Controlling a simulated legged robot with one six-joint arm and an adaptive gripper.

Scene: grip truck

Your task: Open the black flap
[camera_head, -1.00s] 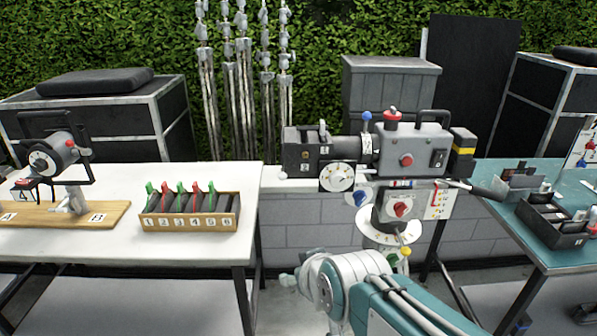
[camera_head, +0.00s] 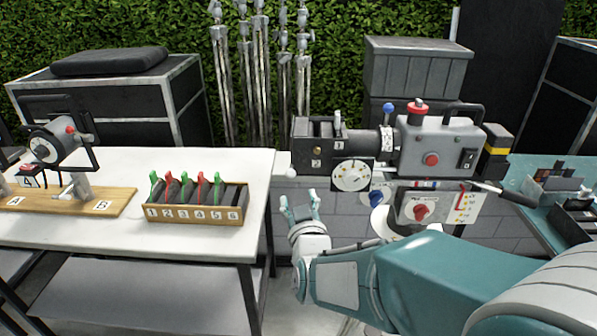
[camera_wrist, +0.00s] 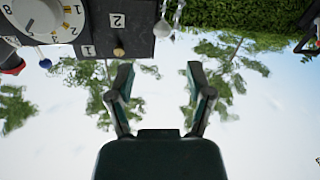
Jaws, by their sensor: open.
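A grey and black camera-like device (camera_head: 435,145) stands right of centre in the head view. Its left end is a black box (camera_head: 312,150) with a label 2 and a small brass knob; I cannot tell for sure which part is the flap. The wrist view shows this black box (camera_wrist: 140,32) at the upper left, with its brass knob and labels 1 and 2. My gripper (camera_head: 302,197) is open and empty, below the box's left end and apart from it. In the wrist view both fingers of my gripper (camera_wrist: 158,82) are spread, with nothing between them.
A white table (camera_head: 120,225) at left holds a wooden tray (camera_head: 195,215) with red and green clips, and another device on a wooden board. A teal table (camera_head: 530,175) with bins is at right. Stands (camera_head: 255,80) rise behind. A white dial (camera_head: 352,176) sits beside the box.

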